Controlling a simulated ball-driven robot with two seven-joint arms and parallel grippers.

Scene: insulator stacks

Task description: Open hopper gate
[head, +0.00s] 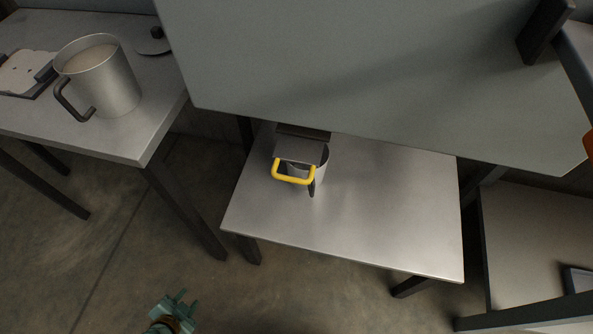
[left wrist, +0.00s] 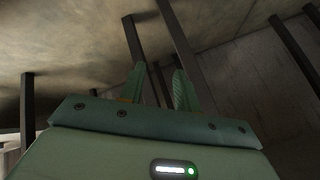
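A small dark grey gate (head: 298,148) with a yellow loop handle (head: 293,178) shows below the lower edge of a large grey panel, the hopper (head: 350,70), in the head view. Behind and below the gate is a metal cup (head: 322,170) with a dark handle, standing on a low metal table (head: 390,215); the gate partly hides it. My left gripper (head: 178,299) is at the bottom of the head view, well short of the table and the yellow handle. In the left wrist view its two green fingers (left wrist: 158,88) are apart with nothing between them. My right gripper is not seen.
A metal table (head: 140,150) at the left bears a large metal mug (head: 100,80) with pale contents, a small dark-based item (head: 28,73) and a round lid-like piece (head: 154,42). A shelf (head: 530,250) stands at the right. Table legs stand near the open floor (head: 120,270).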

